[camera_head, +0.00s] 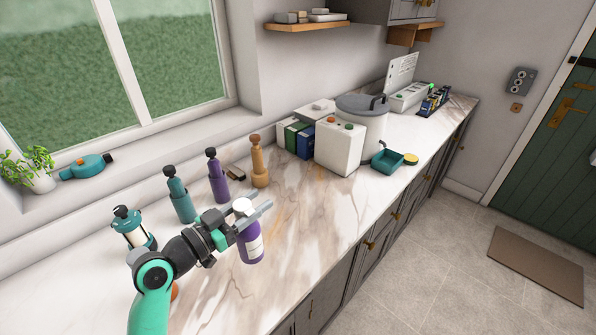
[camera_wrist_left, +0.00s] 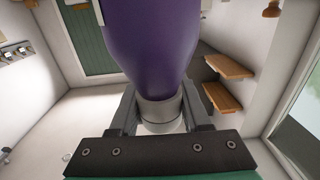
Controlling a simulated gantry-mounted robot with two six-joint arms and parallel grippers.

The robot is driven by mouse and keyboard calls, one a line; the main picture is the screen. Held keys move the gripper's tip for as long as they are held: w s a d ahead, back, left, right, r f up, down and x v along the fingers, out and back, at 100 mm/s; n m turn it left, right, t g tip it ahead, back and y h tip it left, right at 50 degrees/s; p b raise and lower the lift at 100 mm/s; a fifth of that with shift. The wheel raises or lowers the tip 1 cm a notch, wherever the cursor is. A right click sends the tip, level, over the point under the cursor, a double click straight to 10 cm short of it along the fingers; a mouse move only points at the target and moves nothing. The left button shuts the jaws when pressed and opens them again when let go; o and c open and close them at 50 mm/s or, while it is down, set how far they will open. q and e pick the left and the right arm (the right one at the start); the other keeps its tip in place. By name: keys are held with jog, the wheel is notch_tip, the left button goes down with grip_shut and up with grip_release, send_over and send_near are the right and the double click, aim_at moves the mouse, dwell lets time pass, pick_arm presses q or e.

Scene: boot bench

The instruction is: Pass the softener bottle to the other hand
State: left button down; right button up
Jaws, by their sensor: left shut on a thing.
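The softener bottle (camera_head: 250,243) is purple with a pale label and a white cap, and hangs roughly upright near the front edge of the counter. My left gripper (camera_head: 250,213) is shut around its white cap end. In the left wrist view the white neck (camera_wrist_left: 160,110) sits between the two fingers (camera_wrist_left: 160,118), with the purple body (camera_wrist_left: 150,45) beyond. I cannot tell whether the bottle's base touches the counter. My right gripper is in neither view.
A teal bottle (camera_head: 180,200), a dark purple bottle (camera_head: 217,178) and a tan bottle (camera_head: 259,168) stand behind. A teal-topped lantern (camera_head: 132,229) stands left. White box (camera_head: 339,147), grey-lidded bin (camera_head: 374,128) and teal tray (camera_head: 386,162) are further right. Marble counter (camera_head: 310,215) is clear right of the bottle.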

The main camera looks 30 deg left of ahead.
pick_arm(q)
jog(key=s+d+f+n+y+p, duration=0.2)
jog(key=s+d+f+y+p, duration=0.1)
jog(key=s+d+f+p, duration=0.3)
jog(key=s+d+f, duration=0.2)
jog(key=s+d, duration=0.2)
jog(key=d, duration=0.1)
jog(key=shift+s+d+f, duration=0.25)
jog(key=shift+d+f, duration=0.05)
jog(key=shift+f, duration=0.1)
jog(key=shift+d, duration=0.1)
